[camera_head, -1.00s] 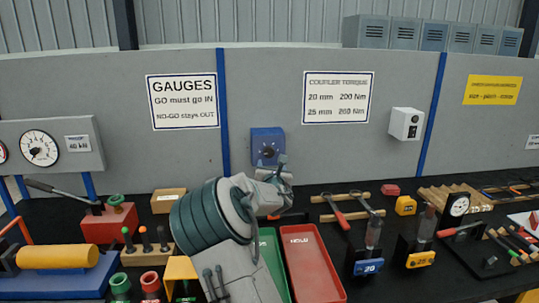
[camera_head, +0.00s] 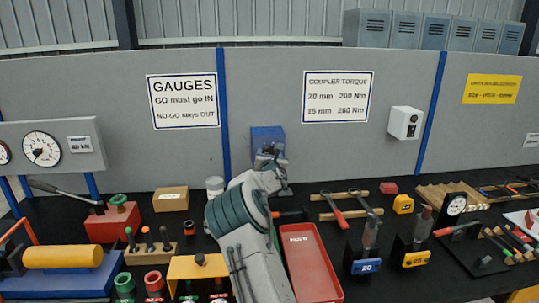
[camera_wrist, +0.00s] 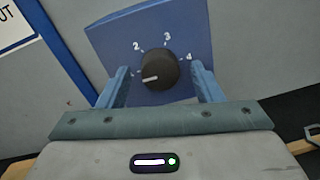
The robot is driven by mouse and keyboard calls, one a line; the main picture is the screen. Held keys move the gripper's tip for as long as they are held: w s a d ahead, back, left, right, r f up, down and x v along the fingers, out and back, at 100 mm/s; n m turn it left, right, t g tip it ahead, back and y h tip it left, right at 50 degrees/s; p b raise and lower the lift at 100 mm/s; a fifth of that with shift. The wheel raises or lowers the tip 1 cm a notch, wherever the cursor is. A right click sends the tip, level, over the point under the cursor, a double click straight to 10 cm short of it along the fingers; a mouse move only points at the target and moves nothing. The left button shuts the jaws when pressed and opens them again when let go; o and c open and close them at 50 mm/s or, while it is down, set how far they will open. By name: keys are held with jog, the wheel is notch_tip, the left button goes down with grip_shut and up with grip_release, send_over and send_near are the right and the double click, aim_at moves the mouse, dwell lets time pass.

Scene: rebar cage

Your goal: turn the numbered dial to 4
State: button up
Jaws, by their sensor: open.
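The numbered dial (camera_wrist: 160,70) is a round black knob with a white pointer line, on a blue box (camera_wrist: 108,35). In the wrist view the pointer points left, below the 2. The 2, 3 and 4 run clockwise around the upper rim; the 4 is at the right. My gripper (camera_wrist: 160,82) is open, with one blue finger on each side of the knob. I cannot tell whether the fingers touch it. In the head view the blue box (camera_head: 267,133) is on the grey panel, and my gripper (camera_head: 270,156) hides the knob.
A red tray (camera_head: 313,262) lies on the black bench right of my arm. A white box (camera_head: 405,122) hangs on the panel at right.

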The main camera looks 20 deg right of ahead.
jog(key=c, duration=1)
